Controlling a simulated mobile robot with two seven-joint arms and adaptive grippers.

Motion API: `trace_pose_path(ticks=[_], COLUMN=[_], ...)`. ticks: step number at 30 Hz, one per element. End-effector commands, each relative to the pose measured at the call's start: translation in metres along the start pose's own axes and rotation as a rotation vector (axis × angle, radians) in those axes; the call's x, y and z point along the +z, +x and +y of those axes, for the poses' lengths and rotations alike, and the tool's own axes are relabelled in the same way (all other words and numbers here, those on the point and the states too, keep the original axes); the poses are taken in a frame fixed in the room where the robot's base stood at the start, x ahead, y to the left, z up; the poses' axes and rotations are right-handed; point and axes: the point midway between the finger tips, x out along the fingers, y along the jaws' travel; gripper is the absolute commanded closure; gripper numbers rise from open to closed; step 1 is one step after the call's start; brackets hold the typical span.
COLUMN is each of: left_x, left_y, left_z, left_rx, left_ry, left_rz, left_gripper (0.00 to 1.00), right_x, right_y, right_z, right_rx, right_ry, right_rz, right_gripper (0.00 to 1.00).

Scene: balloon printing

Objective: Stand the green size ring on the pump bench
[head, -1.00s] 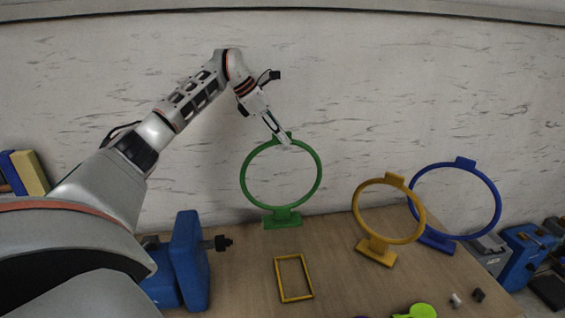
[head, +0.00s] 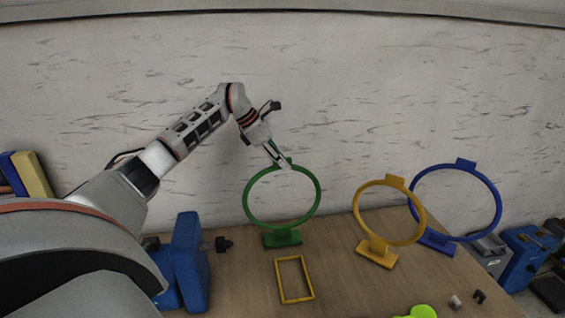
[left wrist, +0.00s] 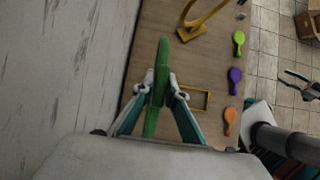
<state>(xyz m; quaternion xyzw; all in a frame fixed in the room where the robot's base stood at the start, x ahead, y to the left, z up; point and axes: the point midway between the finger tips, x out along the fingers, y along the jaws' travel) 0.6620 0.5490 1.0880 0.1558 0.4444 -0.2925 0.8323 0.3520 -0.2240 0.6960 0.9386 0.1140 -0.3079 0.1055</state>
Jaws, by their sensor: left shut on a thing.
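The green size ring (head: 319,195) is upright at the back of the wooden pump bench (head: 345,285), with its flat green foot (head: 282,239) at the bench surface. I cannot tell whether the foot touches the wood. My left gripper (head: 286,163) is shut on the tab at the top of the ring. In the left wrist view the green ring (left wrist: 162,60) shows edge-on between the fingers of my left gripper (left wrist: 163,88). What seems to be my right gripper (left wrist: 298,86) is at the right of that view, over the floor, its fingers apart.
A yellow ring (head: 421,215) and a blue ring (head: 498,205) stand to the right. A thin yellow rectangular frame (head: 280,282) lies in front. A blue pump-like device (head: 190,262) is at left. Green (left wrist: 238,38), purple (left wrist: 235,75) and orange (left wrist: 229,116) balloons lie along the front edge.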

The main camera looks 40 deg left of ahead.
Motion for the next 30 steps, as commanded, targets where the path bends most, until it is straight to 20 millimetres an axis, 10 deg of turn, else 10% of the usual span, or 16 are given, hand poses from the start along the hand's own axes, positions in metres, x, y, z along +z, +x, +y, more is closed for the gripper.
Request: trace_pose_path(ticks=[2,5,17,30], left_x=[-0.001,-0.002,0.001,0.000], left_y=[0.001,0.002,-0.001,-0.079], left_z=[0.000,0.000,0.000,0.001], left_rx=[0.001,0.001,0.000,0.005], left_ry=[0.000,0.000,0.000,0.000], left_rz=[0.000,0.001,-0.001,-0.001], left_gripper=[1.00,0.71,0.71,0.71], right_x=[0.001,0.001,0.001,-0.002], right_y=[0.000,0.000,0.000,0.002], right_z=[0.001,0.001,0.000,-0.006], right_rx=[0.000,0.000,-0.002,-0.011], right_ry=[-0.003,-0.006,-0.006,-0.001], right_rz=[-0.001,-0.001,-0.002,0.008], right_gripper=[0.60,0.60,0.60,0.60])
